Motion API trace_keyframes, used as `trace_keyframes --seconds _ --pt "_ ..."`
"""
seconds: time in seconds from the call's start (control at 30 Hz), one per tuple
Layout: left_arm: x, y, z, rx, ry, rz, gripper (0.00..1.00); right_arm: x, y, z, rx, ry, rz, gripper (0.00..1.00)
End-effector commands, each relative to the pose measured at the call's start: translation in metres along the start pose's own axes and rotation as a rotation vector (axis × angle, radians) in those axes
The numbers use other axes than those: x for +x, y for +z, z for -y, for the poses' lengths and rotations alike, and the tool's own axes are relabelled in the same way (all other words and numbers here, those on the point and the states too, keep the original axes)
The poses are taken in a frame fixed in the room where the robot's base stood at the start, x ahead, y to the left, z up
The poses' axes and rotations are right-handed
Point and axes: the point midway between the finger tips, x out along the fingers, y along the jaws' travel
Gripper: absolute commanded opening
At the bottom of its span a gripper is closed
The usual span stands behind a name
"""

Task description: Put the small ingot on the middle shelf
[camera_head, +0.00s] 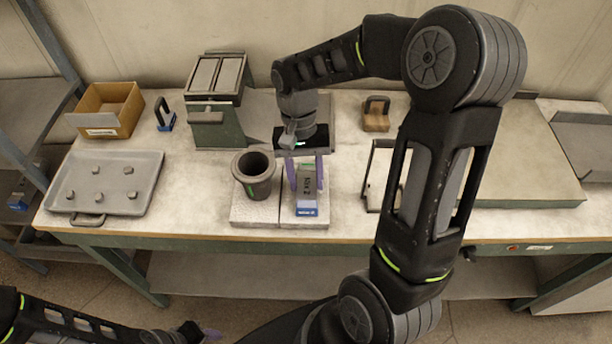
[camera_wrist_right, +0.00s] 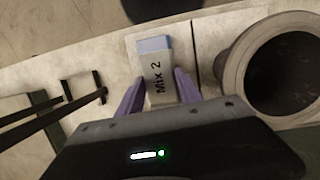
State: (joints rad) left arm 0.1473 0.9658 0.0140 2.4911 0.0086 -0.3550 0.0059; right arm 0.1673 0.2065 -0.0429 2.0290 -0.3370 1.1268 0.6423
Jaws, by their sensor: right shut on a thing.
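A grey block with a blue end, marked "Mix 2" (camera_head: 306,190), is on a pale slab (camera_head: 316,217) at the front middle of the bench. My right gripper (camera_head: 305,172) points down over it, shut on it with a purple finger on each side. In the right wrist view the block (camera_wrist_right: 155,72) lies between the fingers (camera_wrist_right: 158,95). I cannot tell if it still touches the slab. A metal rack with shelves (camera_head: 30,118) stands at the far left, partly cut off. My left gripper (camera_head: 205,334) is at the bottom edge, its fingers mostly hidden.
A dark crucible (camera_head: 254,175) stands close left of the block. A tray (camera_head: 150,170) with several small lumps, a cardboard box (camera_head: 107,110), a blue-based tool (camera_head: 165,118) and a green stand (camera_head: 218,125) fill the bench's left. A black wire frame (camera_head: 372,180) stands to the right.

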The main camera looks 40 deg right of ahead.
Motion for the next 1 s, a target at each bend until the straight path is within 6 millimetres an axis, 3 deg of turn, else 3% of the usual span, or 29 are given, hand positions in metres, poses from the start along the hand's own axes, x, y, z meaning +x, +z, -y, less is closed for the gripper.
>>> trace_keyframes --seconds 0.27,0.3,0.57,1.0 --pt "0.002 0.000 0.001 0.000 0.000 0.000 0.36 0.002 -0.001 0.000 0.000 0.000 -0.001 0.00" --pt "0.003 0.000 0.001 0.000 0.000 0.000 0.36 0.003 -0.001 0.000 0.000 0.000 0.000 0.43" --pt "0.002 0.000 0.001 0.001 0.001 -0.001 0.36 0.002 -0.001 0.000 0.000 0.000 0.000 0.64" --pt "0.002 0.000 0.001 0.000 0.000 0.000 0.36 -0.009 -0.001 0.001 0.001 -0.001 -0.003 0.64"
